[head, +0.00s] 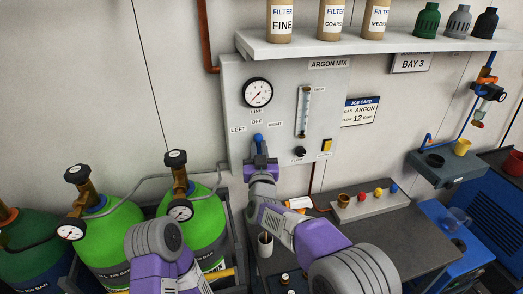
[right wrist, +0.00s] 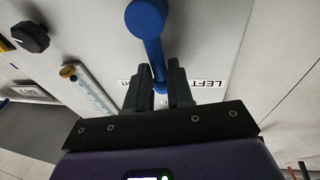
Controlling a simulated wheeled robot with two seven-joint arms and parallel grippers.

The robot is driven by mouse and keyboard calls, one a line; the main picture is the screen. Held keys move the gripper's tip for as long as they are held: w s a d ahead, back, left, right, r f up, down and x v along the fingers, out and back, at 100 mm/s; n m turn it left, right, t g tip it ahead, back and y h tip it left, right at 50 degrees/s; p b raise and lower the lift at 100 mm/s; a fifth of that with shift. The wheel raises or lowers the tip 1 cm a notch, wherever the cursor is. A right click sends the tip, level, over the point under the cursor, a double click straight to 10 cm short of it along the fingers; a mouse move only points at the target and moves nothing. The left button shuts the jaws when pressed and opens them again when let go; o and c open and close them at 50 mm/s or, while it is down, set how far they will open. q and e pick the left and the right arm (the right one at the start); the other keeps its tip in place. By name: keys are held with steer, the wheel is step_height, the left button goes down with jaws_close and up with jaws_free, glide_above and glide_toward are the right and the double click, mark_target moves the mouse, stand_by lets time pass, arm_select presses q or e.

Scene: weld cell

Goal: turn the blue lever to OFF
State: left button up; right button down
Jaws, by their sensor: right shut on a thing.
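The blue lever (head: 258,138) is on the grey ARGON MIX panel (head: 231,82), below the LINE, LEFT, OFF and RIGHT labels. My right gripper (head: 261,161) reaches it from below and hides part of it. In the right wrist view, the lever's round blue end (right wrist: 147,18) is at the top and its shaft runs down between the fingers of my right gripper (right wrist: 159,88), which are shut on it. The LEFT label (right wrist: 208,83) shows upside down beside the fingers. Which label the lever points at is hard to tell. My left gripper is out of view.
A pressure gauge (head: 257,92), flow tube (head: 303,112), black knob (head: 300,151) and yellow switch (head: 327,145) are near the lever. A shelf (head: 350,45) is above. Green cylinders (head: 112,232) stand at lower left; a bench (head: 395,232) is at lower right.

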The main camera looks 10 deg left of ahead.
steer(key=shift+r, duration=0.35)
steer(key=c, duration=1.4)
jaws_free()
steer(key=o, duration=0.3)
steer(key=shift+f, duration=0.15)
steer(key=b+v, duration=0.1)
steer(key=v, duration=0.6)
steer(key=shift+s, duration=0.3)
steer(key=shift+d, duration=0.1)
